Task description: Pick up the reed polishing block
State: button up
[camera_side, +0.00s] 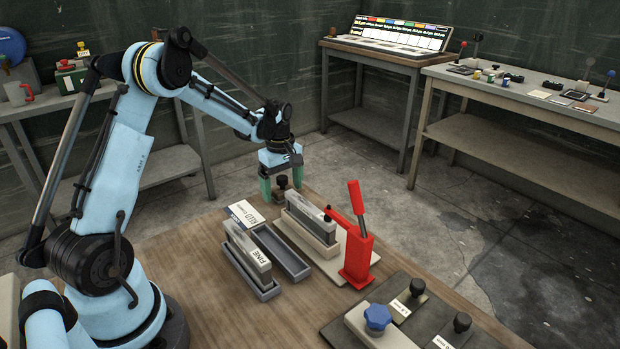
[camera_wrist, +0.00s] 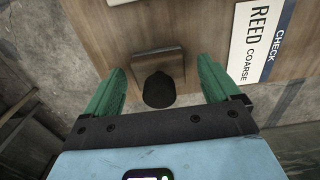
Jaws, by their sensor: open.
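A small brown block with a dark rounded knob, which I take to be the reed polishing block (camera_side: 282,195), stands at the far end of the wooden table in the side view. In the wrist view the block (camera_wrist: 158,64) lies between and slightly beyond the green fingers, with its black knob toward my palm. My gripper (camera_side: 281,188) is open and points down over it, and the fingers also show in the wrist view (camera_wrist: 163,76), one on each side with gaps. The block carries no readable name.
A "REED COARSE CHECK" card (camera_side: 246,214) lies beside the block. Nearby are a grey block marked "FINE" (camera_side: 248,252) in a tray, an empty tray (camera_side: 282,250), another grey block (camera_side: 311,218) and a red lever clamp (camera_side: 357,250). Bare wood lies at front left.

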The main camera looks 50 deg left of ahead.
aim_at(282, 177)
jog(key=c, duration=1.2)
jog(key=shift+o, duration=0.2)
notch_tip(282, 177, up, 10)
jog(key=shift+f, duration=0.1)
